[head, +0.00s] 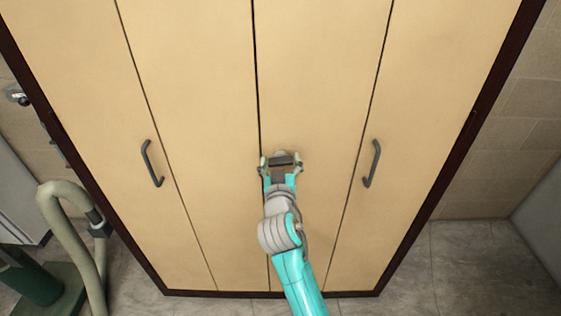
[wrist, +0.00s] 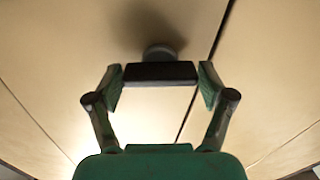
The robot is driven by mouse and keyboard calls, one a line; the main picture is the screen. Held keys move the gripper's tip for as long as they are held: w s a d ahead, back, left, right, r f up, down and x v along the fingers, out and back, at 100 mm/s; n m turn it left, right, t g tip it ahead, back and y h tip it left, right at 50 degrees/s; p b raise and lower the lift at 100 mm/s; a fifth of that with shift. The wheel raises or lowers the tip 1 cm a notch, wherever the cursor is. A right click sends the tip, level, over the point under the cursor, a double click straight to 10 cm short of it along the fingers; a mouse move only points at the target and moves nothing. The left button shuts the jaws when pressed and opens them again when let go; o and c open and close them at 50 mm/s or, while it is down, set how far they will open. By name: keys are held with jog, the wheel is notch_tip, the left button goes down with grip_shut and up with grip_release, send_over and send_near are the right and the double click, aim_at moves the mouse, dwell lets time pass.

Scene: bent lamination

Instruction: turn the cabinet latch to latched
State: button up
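The cabinet latch (head: 284,160) is on the front of the tan cabinet, by the middle seam between the doors. In the wrist view it is a dark bar (wrist: 160,73) lying crosswise in front of a round grey base on the door. My gripper (head: 281,165) is at the latch, with its fingers spread wide. In the wrist view, my gripper (wrist: 160,86) has one finger at each end of the bar, very close to it. I cannot tell whether the fingers touch the bar.
The cabinet (head: 210,90) has a dark frame and several door panels. Dark handles stick out at the left (head: 152,163) and right (head: 372,163). A beige hose (head: 72,235) and a green machine (head: 30,280) stand at lower left. The floor (head: 470,265) at lower right is clear.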

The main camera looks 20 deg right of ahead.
jog(key=c, duration=0.6)
jog(key=shift+o, duration=0.2)
jog(key=shift+n, duration=0.3)
jog(key=n, duration=0.3)
jog(key=shift+a, duration=0.1)
jog(key=n, duration=0.5)
jog(key=shift+a+f, duration=0.1)
jog(key=n, duration=0.3)
jog(key=shift+f, duration=0.1)
jog(key=shift+a+f+n, duration=0.1)
jog(key=shift+n, duration=2.1)
